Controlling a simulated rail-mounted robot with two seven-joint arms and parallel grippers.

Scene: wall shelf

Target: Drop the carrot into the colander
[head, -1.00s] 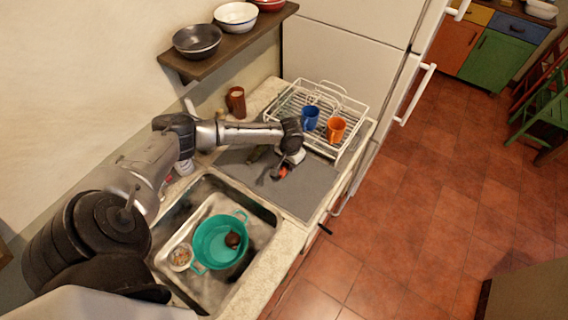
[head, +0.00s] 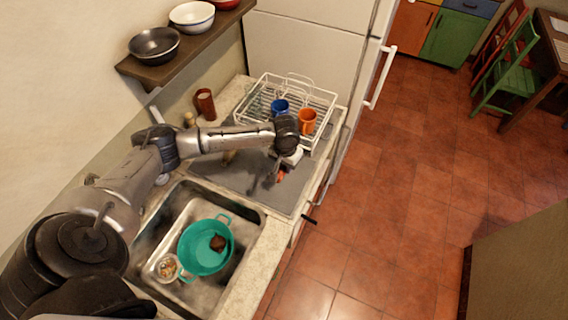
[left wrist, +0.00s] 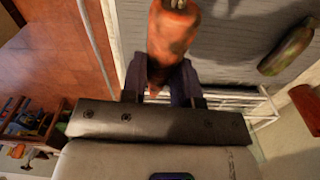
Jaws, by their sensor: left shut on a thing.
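The orange carrot (head: 281,176) is at my left gripper (head: 275,172), low over the grey draining surface. In the left wrist view the carrot (left wrist: 172,32) stands out between the dark fingers of the gripper (left wrist: 160,80), which is shut on it. The teal colander (head: 197,264) sits in the sink, to the lower left of the gripper and apart from it. A dark brown round thing (head: 217,243) lies inside the colander. My right gripper is not in view.
A white dish rack (head: 327,99) with a blue cup (head: 280,106) and an orange cup (head: 307,122) stands just beyond the gripper. A green vegetable (left wrist: 287,50) lies beside the carrot. A small bowl (head: 167,267) is in the sink (head: 228,287). A shelf with bowls hangs above left.

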